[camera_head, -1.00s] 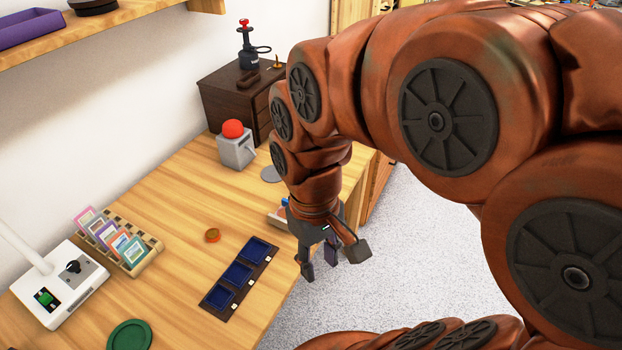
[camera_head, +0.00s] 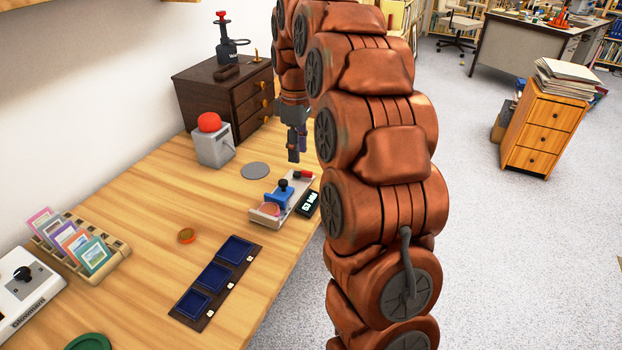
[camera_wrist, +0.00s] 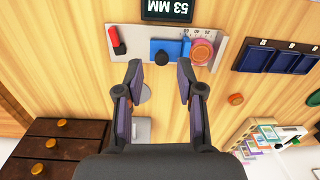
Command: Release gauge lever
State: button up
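The gauge (camera_head: 262,216) is a pale metal plate near the right edge of the table. It carries a red lever (camera_head: 303,174) with a dark base, a blue slide (camera_head: 277,197) with a black knob (camera_head: 284,186), and a pink disc (camera_head: 270,210). In the wrist view the lever (camera_wrist: 115,37) is at upper left, and the pink disc (camera_wrist: 201,52) sits against the right side of the blue slide (camera_wrist: 172,47). The gauge display (camera_wrist: 168,10) reads 53 MM. My gripper (camera_wrist: 160,76) is open and empty. In the head view my gripper (camera_head: 296,148) hangs behind the gauge, apart from it.
A dark drawer cabinet (camera_head: 208,100) stands behind, with a grey box and red dome button (camera_head: 209,122) before it. A grey disc (camera_head: 255,170), an orange disc (camera_head: 187,235), a blue-pocketed tray (camera_head: 215,278) and a card rack (camera_head: 110,255) lie left of the gauge.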

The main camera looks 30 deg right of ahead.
jog(key=n+b, duration=0.1)
jog(key=b, duration=0.1)
send_over(311, 172)
notch_tip(311, 172, down, 5)
jog(key=shift+r, duration=0.2)
jog(key=shift+f, duration=3.8)
grip_shut()
